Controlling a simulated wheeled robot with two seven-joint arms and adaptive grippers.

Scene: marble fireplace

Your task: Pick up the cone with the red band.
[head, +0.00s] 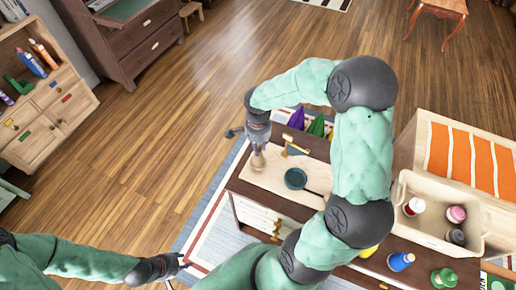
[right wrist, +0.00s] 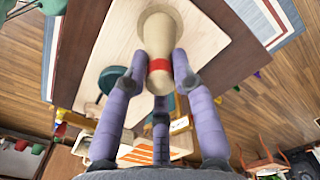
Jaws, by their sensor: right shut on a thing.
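The cone with the red band (right wrist: 158,50) is cream coloured, with the red band round its narrow part. In the head view its pale wide end (head: 258,162) shows below my right gripper (head: 258,145), over the light board (head: 262,182) on the dark table. In the right wrist view my purple fingers (right wrist: 160,76) are shut on it at the band, one on each side. I cannot tell whether its base touches the board. My left gripper (head: 182,265) is at the lower left, off the table, with its fingers apart and empty.
A dark green round pan (head: 296,178) and a gold piece (head: 292,147) lie close to the right of the cone. Purple and green pointed things (head: 315,126) stand behind. A beige bin (head: 476,245) with bottles and a blue bottle (head: 400,261) are at right.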

